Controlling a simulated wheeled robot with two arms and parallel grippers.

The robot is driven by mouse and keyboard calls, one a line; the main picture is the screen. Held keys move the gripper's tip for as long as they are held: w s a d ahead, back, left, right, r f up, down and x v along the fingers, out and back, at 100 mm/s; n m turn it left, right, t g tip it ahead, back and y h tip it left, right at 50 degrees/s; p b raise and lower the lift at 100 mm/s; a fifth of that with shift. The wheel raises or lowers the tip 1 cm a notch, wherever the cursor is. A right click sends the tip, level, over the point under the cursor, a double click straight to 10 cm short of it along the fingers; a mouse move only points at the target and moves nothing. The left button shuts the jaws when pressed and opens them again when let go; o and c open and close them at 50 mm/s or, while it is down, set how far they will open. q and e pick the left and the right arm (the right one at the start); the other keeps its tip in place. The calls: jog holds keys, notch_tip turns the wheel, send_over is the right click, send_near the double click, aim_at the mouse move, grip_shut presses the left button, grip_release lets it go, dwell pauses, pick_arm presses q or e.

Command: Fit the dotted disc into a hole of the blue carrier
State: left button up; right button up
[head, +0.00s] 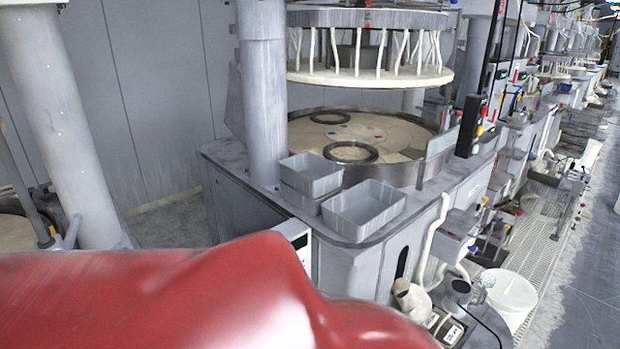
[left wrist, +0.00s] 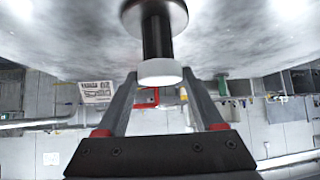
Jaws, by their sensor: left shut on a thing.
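My left gripper (left wrist: 159,76) is shut on a black-stemmed tool (left wrist: 157,38) with a white end and a wide round flange, seen in the left wrist view. It is not visible in the head view. In the head view two dark rings, a near one (head: 350,143) and a far one (head: 327,110), lie apart on the pale round platen (head: 400,130). I cannot tell whether either is the blue carrier. Small blue and red spots show on the platen, too small to identify. I cannot make out the dotted disc or any carrier hole. My right gripper is not in view.
Grey bins (head: 364,212) stand on the machine's front corner. A raised upper plate (head: 370,75) hangs over the platen. A grey column (head: 262,100) stands at its left. A red part of mine blocks the lower left. A white bucket (head: 510,295) is on the floor at right.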

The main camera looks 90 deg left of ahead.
pick_arm(q)
jog(key=shift+r+p, duration=0.9)
jog(key=shift+r, duration=2.6)
